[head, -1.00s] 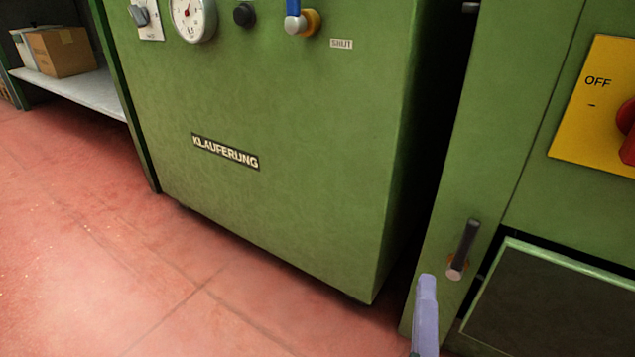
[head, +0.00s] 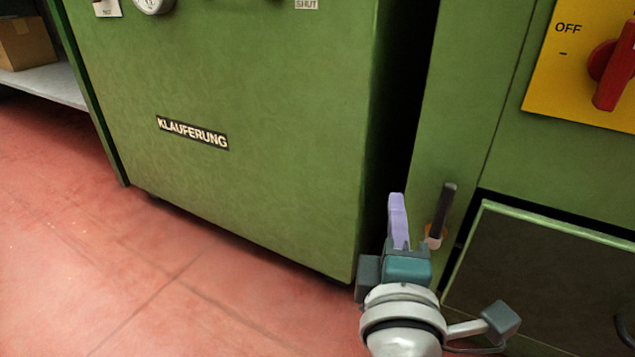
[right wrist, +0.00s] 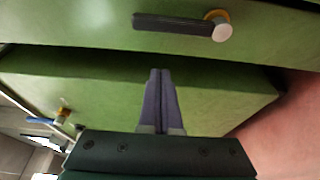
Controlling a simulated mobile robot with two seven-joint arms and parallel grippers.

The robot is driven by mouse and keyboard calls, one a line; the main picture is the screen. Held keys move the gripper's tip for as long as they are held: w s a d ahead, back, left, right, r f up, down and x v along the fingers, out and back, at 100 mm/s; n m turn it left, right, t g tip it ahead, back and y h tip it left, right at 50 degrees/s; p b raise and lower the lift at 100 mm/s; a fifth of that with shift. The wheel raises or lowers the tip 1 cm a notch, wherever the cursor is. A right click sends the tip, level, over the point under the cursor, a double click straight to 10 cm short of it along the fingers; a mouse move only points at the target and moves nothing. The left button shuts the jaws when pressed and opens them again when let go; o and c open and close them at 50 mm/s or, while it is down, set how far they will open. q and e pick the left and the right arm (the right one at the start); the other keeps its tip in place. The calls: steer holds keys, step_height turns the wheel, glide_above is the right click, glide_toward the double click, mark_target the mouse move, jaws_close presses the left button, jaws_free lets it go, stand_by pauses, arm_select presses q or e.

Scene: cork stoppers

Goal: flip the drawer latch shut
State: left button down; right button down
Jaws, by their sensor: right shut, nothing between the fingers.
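The drawer latch (head: 444,213) is a dark bar on a pale round pivot with an orange ring, on the green panel left of the dark drawer front (head: 550,285). The bar points up from its pivot, leaning slightly right. In the right wrist view the latch (right wrist: 175,24) lies across the top, beyond the fingertips. My right gripper (head: 396,198) has lilac fingers pressed together with nothing between them. In the head view its tips are just left of the latch, with a visible gap. The wrist view also shows the shut fingers (right wrist: 160,75). My left gripper is not in view.
A red switch (head: 610,75) on a yellow plate marked OFF is above the drawer. A green cabinet (head: 240,150) labelled KLAUFERUNG stands left, past a dark gap. A cardboard box (head: 25,42) sits on a shelf at far left. The red floor is clear.

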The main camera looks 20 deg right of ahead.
mark_target(441, 217)
steer(key=d, duration=0.1)
steer(key=s+d, duration=0.1)
steer(key=d, duration=0.1)
steer(key=shift+s+d, duration=0.25)
steer(key=shift+s, duration=0.2)
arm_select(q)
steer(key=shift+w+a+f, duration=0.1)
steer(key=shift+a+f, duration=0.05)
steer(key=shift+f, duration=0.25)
arm_select(e)
steer(key=shift+w, duration=0.15)
